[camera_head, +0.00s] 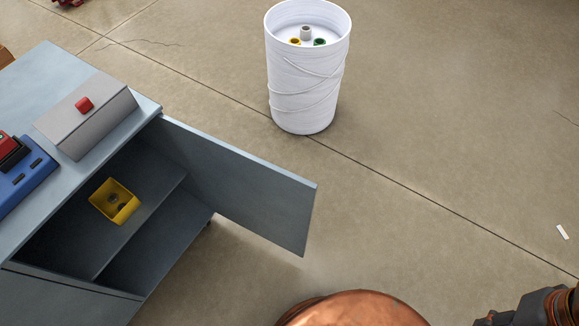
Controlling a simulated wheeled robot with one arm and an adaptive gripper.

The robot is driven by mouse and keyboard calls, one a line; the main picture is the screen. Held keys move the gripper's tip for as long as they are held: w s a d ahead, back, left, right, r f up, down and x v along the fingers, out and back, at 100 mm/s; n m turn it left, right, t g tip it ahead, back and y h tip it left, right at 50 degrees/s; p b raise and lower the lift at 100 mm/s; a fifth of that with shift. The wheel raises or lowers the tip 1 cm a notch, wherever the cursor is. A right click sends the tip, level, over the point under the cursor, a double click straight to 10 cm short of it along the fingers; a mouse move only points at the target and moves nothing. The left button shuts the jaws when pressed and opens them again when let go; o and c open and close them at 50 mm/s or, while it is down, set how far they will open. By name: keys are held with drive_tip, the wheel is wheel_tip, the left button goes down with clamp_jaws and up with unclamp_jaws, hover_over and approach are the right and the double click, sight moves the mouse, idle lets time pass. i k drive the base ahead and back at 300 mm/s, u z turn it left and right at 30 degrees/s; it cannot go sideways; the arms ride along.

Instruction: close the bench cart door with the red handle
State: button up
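The grey-blue bench cart (75,62) stands at the left. Its door (245,187) stands wide open, swung out to the right from the cart's far front corner. The face of the door towards me is plain. No red handle shows on it, and its other face is hidden. The cart's inside is open to view, with a shelf (152,193) and a yellow box-like thing (122,210) on it. A dark grey and copper part of my arm shows at the lower right corner, well apart from the door. I make out no gripper fingers.
A grey box with a red knob (84,104) and a blue device (24,172) sit on the cart top. A white bucket (306,92) holding small things stands behind the door. A grey-blue panel (60,298) shows at lower left. Concrete floor right of the door is largely clear.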

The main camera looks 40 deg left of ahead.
sight(275, 204)
drive_tip(key=i, duration=2.45)
drive_tip(key=u, duration=5.35)
drive_tip(key=k, duration=0.4)
drive_tip(key=i, duration=0.4)
drive_tip(key=u, duration=0.05)
